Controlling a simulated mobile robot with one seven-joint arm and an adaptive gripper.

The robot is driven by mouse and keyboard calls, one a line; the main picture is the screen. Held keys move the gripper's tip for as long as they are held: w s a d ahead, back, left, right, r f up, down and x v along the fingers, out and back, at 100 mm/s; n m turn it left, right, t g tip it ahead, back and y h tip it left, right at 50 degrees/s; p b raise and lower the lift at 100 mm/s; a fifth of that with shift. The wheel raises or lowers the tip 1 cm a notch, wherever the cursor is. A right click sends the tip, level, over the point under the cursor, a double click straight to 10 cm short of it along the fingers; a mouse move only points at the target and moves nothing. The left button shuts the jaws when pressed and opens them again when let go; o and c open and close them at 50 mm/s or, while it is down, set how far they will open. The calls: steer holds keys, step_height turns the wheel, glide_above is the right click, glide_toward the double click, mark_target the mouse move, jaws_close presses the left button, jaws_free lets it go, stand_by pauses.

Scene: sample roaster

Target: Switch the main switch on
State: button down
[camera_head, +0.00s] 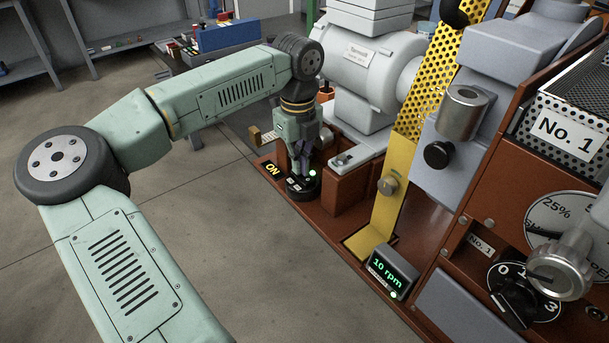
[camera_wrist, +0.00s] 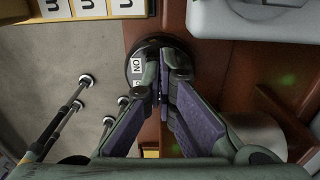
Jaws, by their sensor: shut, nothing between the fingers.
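The main switch (camera_head: 299,190) is a round black base on the brown machine deck, beside a yellow "ON" label (camera_head: 272,169). A small green light shows at its right side. In the wrist view, the switch (camera_wrist: 135,52) has a white label on its rim, partly covered. My gripper (camera_head: 304,172) points down right over the switch, its fingertips at or very near it. In the wrist view, the purple-padded fingers (camera_wrist: 165,88) are shut with nothing between them. They hide the switch's middle, so its handle position and any contact cannot be told.
A grey motor housing (camera_head: 360,60) stands just behind and right of my gripper. A yellow perforated guard (camera_head: 425,90) rises farther right. A "10 rpm" display (camera_head: 386,272) sits at the deck's front edge. The floor (camera_head: 215,235) left of the machine is clear.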

steer(key=shift+r+p, duration=2)
steer(key=shift+r, duration=1.45)
